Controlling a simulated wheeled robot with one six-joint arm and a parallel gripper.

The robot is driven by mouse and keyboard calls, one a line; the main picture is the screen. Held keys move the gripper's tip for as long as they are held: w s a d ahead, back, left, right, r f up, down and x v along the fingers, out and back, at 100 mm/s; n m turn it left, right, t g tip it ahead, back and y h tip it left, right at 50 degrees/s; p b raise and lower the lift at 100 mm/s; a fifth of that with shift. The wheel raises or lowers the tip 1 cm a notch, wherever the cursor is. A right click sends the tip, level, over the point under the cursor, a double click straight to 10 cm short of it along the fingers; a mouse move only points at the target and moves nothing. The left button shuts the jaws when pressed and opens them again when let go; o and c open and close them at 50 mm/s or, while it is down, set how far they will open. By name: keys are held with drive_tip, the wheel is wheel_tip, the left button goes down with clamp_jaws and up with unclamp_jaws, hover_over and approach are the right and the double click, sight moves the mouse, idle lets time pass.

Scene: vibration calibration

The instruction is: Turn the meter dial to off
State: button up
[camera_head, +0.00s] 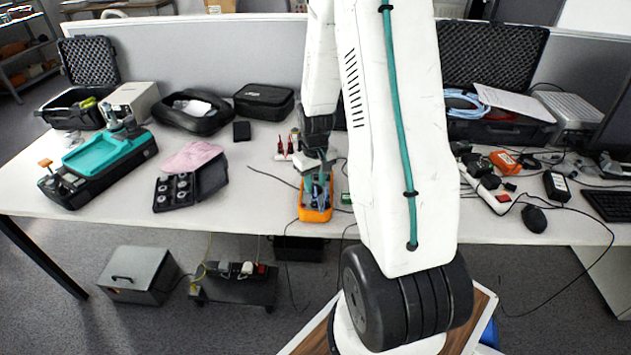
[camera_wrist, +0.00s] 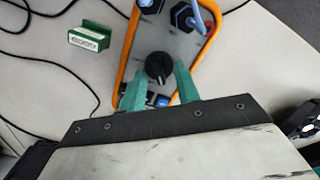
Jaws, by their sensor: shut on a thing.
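The meter (camera_head: 315,206) is an orange-edged handheld unit lying on the white table in front of my arm. In the wrist view its grey face (camera_wrist: 183,45) shows between orange edges, with blue plugs in its sockets (camera_wrist: 182,15). The black meter dial (camera_wrist: 159,67) is round with a pale pointer mark on its lower side. My gripper (camera_wrist: 160,76) has green fingers on both sides of the dial, shut on it. In the head view my gripper (camera_head: 318,172) reaches down onto the meter and partly hides it. The dial's printed labels are too small to read.
A small green-and-white block (camera_wrist: 89,37) stands left of the meter. Black cables (camera_wrist: 70,75) cross the table around it. A teal-and-black device (camera_head: 100,155) and an open black case of round parts (camera_head: 176,190) lie to the left; a mouse (camera_head: 534,219) lies to the right.

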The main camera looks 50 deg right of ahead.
sight(315, 184)
drive_tip(key=shift+n, duration=0.5)
drive_tip(key=o, duration=1)
drive_tip(key=shift+c, duration=0.2)
drive_tip(key=shift+r, duration=0.1)
wheel_tip(315, 184, up, 8)
drive_tip(key=shift+f, duration=0.2)
